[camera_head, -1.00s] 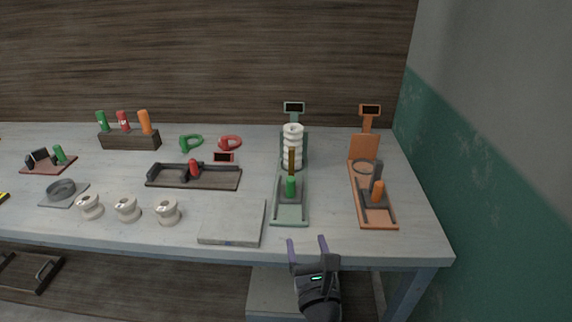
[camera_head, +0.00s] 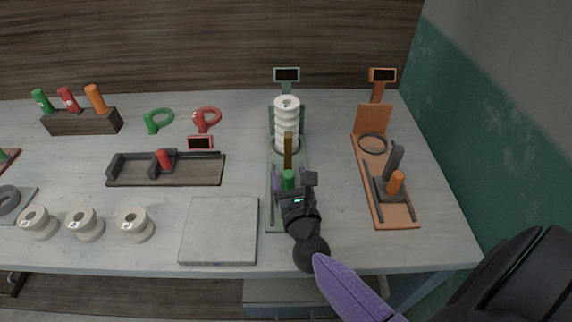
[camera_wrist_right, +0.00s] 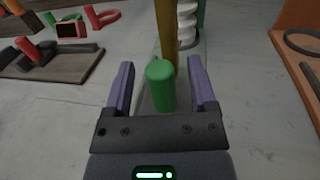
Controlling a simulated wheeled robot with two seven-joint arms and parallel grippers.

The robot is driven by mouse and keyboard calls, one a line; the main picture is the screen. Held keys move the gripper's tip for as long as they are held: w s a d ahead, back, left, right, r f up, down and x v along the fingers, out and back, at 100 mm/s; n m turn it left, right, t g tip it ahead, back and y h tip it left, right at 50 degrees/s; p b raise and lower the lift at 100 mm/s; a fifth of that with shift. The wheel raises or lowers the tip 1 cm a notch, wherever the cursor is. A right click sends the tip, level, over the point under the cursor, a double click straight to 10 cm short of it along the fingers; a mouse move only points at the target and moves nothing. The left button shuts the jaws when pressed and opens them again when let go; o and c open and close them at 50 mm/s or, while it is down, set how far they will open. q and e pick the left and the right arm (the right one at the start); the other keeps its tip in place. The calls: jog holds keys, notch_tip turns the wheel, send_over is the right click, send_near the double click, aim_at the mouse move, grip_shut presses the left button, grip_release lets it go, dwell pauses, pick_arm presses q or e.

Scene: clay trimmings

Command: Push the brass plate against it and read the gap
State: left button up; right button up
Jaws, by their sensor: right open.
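The brass plate (camera_head: 288,148) stands upright on the green gauge (camera_head: 270,215), in front of a stack of white ribbed pieces (camera_head: 287,112). A green handle (camera_head: 289,178) stands just on the near side of the plate. In the right wrist view the plate (camera_wrist_right: 166,30) rises behind the green handle (camera_wrist_right: 160,85). My right gripper (camera_wrist_right: 161,64) is open, with its purple fingers on either side of the handle; I see space beside both fingers. The gauge's display (camera_head: 287,75) is dark, with no readable number. My left gripper is out of view.
An orange gauge (camera_head: 400,213) with its own handle stands to the right. A pale slab (camera_head: 220,230) lies to the left, with white spools (camera_head: 135,224) beyond it. A dark tray with a red handle (camera_head: 163,160) sits further back.

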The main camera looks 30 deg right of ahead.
jog(key=shift+x, duration=1.35)
jog(key=shift+c, duration=0.2)
jog(key=c, duration=0.9)
grip_shut()
jog(key=shift+a, duration=0.1)
